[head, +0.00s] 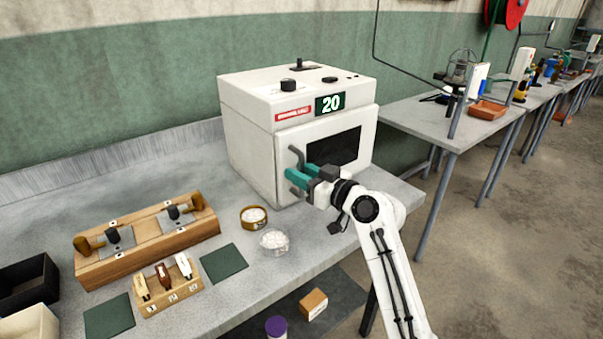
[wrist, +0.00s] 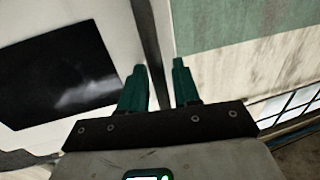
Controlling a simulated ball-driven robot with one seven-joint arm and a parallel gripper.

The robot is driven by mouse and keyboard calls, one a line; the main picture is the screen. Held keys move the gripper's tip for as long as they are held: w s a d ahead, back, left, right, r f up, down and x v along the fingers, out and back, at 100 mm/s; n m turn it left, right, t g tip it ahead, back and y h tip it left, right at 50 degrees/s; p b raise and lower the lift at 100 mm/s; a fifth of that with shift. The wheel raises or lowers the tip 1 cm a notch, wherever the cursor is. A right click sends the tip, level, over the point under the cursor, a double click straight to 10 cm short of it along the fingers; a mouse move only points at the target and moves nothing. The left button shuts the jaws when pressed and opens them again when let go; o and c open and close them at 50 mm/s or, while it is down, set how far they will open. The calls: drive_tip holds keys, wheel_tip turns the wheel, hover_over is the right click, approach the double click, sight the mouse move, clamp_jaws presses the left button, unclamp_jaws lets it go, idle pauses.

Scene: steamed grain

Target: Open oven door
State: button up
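The white oven (head: 250,150) stands on the bench, with a "20" label, a red label and knobs on top. Its door (head: 345,122) looks closed and has a dark window (head: 341,147), which also shows in the wrist view (wrist: 55,75). A grey curved handle (head: 297,154) is at the door's left side. My gripper (head: 293,180) has teal fingers at the handle. In the wrist view my gripper (wrist: 160,70) is open, and a dark bar, apparently the handle (wrist: 146,35), runs between the fingers. Firm contact cannot be told.
Another table (head: 420,118) stands to the right, with open floor in front.

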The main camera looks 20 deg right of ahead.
clamp_jaws()
idle(0.4)
